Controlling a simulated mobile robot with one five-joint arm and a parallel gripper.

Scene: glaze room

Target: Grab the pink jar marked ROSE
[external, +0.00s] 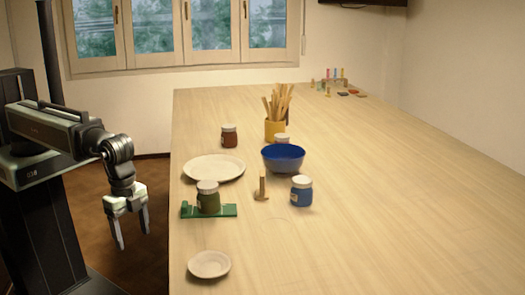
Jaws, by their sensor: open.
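I cannot make out a pink jar or the word ROSE. A jar (282,138) behind the blue bowl shows little more than its white lid; its colour is hidden. A dark red-brown jar (229,137) with a white lid stands at the back left of the table. My gripper (134,238) points down, open and empty, beside the table's left edge, over the floor and apart from every jar.
A blue bowl (283,159) blocks the view of the jar behind it. A white plate (214,168), a small dish (209,264), a wooden peg (262,188) and a yellow pot (274,130) of sticks stand on the table (400,200). Its right side is clear.

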